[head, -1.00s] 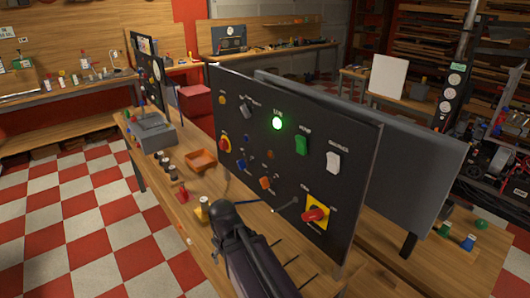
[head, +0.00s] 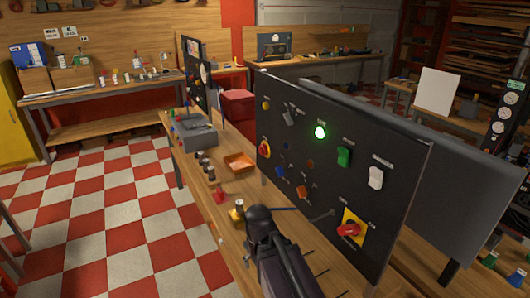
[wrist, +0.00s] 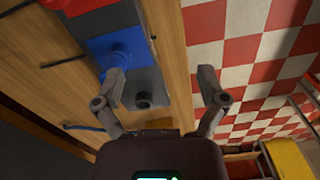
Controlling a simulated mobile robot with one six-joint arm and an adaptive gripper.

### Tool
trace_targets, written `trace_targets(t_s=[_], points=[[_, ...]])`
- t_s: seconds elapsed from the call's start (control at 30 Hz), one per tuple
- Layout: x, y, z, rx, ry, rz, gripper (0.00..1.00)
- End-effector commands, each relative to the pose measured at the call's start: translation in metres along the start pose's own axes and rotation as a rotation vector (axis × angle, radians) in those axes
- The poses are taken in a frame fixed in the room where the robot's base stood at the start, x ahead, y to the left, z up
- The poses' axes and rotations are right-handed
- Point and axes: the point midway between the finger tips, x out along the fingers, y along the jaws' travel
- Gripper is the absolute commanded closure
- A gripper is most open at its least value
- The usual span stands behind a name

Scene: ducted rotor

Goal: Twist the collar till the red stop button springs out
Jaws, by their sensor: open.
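On the upright black panel (head: 330,190) in the head view, a red knob on a yellow plate (head: 348,229) sits low at the right. A smaller red and yellow control (head: 264,148) sits at the left edge. A red-topped piece (head: 219,195) stands on the bench near a yellow one (head: 237,211). My gripper (wrist: 161,76) is open and empty in the wrist view, above a blue plate with a blue knob (wrist: 119,55) and a dark grey plate with a round stub (wrist: 143,101).
The panel carries a lit green lamp (head: 320,132), a green switch (head: 344,157) and a white switch (head: 376,178). An orange tray (head: 240,162) and a grey box (head: 193,138) stand farther along the bench. The checkered floor (head: 110,220) left of the bench is clear.

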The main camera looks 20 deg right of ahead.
Motion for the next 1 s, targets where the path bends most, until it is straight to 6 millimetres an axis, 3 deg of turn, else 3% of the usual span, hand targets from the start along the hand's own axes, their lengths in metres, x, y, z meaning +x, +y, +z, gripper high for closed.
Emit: trace_targets(t_s=[0.43, 0.5, 0.67, 0.87, 1.0], points=[[0.000, 0.000, 0.000, 0.000, 0.000, 0.000, 0.09], [0.000, 0.000, 0.000, -0.001, 0.000, 0.001, 0.00], [0.001, 0.003, -0.008, -0.026, 0.000, 0.025, 0.00], [0.004, 0.018, -0.043, -0.148, -0.009, 0.148, 0.00], [0.004, 0.033, -0.083, -0.295, -0.034, 0.296, 0.00]])
